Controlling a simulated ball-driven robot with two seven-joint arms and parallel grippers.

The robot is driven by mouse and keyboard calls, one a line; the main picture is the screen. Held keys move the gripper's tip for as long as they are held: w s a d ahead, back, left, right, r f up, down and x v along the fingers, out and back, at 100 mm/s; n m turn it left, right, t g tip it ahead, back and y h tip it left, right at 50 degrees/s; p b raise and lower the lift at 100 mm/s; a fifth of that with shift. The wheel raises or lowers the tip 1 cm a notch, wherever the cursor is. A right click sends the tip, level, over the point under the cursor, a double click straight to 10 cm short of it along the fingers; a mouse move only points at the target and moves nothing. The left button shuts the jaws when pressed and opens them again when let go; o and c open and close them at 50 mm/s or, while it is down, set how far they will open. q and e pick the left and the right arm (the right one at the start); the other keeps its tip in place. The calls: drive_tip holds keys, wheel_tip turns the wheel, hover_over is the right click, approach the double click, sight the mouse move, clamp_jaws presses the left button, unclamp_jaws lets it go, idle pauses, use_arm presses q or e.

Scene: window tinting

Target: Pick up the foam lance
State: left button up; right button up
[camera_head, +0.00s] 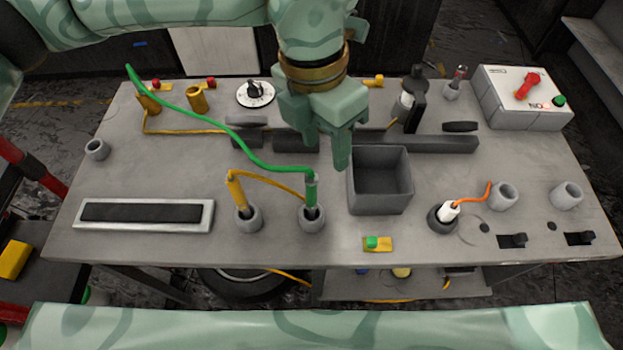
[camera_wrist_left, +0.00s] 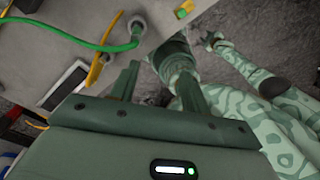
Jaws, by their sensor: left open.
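Three corded tools stand in grey round holders on the bench, and I cannot tell for certain which is the foam lance. One is green (camera_head: 311,190) with a green hose, one is yellow (camera_head: 236,188) with a yellow hose, and one is white (camera_head: 448,210) with an orange cord. My left gripper (camera_head: 328,148) points down, open and empty, above and behind the green tool, left of a grey bin. In the left wrist view its fingers (camera_wrist_left: 157,84) are apart with nothing between them. The green tool (camera_wrist_left: 135,40) shows beyond them.
The open grey bin (camera_head: 379,207) stands right of the green tool. A framed dark strip (camera_head: 145,214) lies at the left. A white control box (camera_head: 520,95) with a red knob sits at the back right.

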sight(312, 185)
use_arm(q)
drive_tip(key=shift+n+t+y, duration=0.4)
drive_tip(key=shift+y, duration=0.3)
drive_tip(key=f, duration=0.3)
drive_tip(key=w+a+f, duration=0.1)
drive_tip(key=f, duration=0.2)
drive_tip(key=w+a+f, duration=0.1)
drive_tip(key=f, duration=0.2)
drive_tip(key=shift+w+a+f, duration=0.1)
drive_tip(key=shift+a+f, duration=0.05)
drive_tip(key=shift+f, duration=0.65)
drive_tip(key=f, duration=0.5)
drive_tip(key=shift+w+d, duration=0.1)
drive_tip(key=shift+d, duration=0.25)
drive_tip(key=shift+r, duration=0.1)
clamp_jaws()
use_arm(e)
drive_tip(key=shift+s+a+r, duration=0.1)
drive_tip(key=shift+s+r, duration=0.05)
drive_tip(key=shift+r, duration=0.1)
